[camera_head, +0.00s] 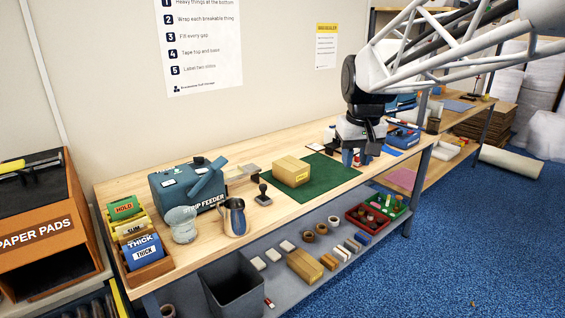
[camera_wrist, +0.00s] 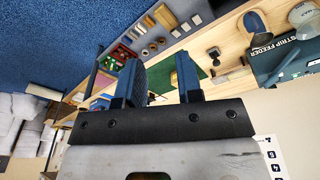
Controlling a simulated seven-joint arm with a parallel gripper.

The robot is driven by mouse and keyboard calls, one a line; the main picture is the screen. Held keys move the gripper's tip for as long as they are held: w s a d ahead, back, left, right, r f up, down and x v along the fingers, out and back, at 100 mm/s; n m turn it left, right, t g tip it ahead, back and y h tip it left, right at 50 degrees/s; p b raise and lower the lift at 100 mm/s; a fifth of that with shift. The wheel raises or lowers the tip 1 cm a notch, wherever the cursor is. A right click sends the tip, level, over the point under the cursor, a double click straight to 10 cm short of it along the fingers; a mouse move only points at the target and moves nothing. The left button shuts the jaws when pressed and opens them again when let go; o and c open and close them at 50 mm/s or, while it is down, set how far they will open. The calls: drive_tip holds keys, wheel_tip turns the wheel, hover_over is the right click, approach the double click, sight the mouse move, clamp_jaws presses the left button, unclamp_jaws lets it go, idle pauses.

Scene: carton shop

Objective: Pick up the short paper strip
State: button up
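I cannot make out the short paper strip for certain. The blue strip feeder (camera_head: 187,187) stands on the wooden bench, with flat pale pieces (camera_head: 243,173) at its right side that are too small to identify. The feeder also shows in the wrist view (camera_wrist: 285,55). My gripper (camera_head: 356,158) hangs over the right end of the green mat (camera_head: 325,171), well right of the feeder. In the wrist view my gripper (camera_wrist: 160,64) has its two blue fingers apart with nothing between them.
A cardboard box (camera_head: 291,172) sits on the mat. The lower shelf (camera_head: 262,288) holds several small items.

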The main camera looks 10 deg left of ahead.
drive_tip(key=w+a+n, duration=0.1)
drive_tip(key=w+a, duration=0.3)
drive_tip(key=w, duration=0.3)
drive_tip(key=w+a+n, duration=0.1)
drive_tip(key=w+a, duration=0.3)
drive_tip(key=w, duration=0.4)
drive_tip(key=n+g, duration=0.2)
drive_tip(key=n, duration=0.2)
hover_over(240, 171)
wheel_tip(240, 171, down, 19)
drive_tip(key=shift+w+r, duration=0.15)
drive_tip(key=shift+f, duration=1.35)
drive_tip(key=shift+f, duration=0.15)
drive_tip(key=shift+f, duration=2.45)
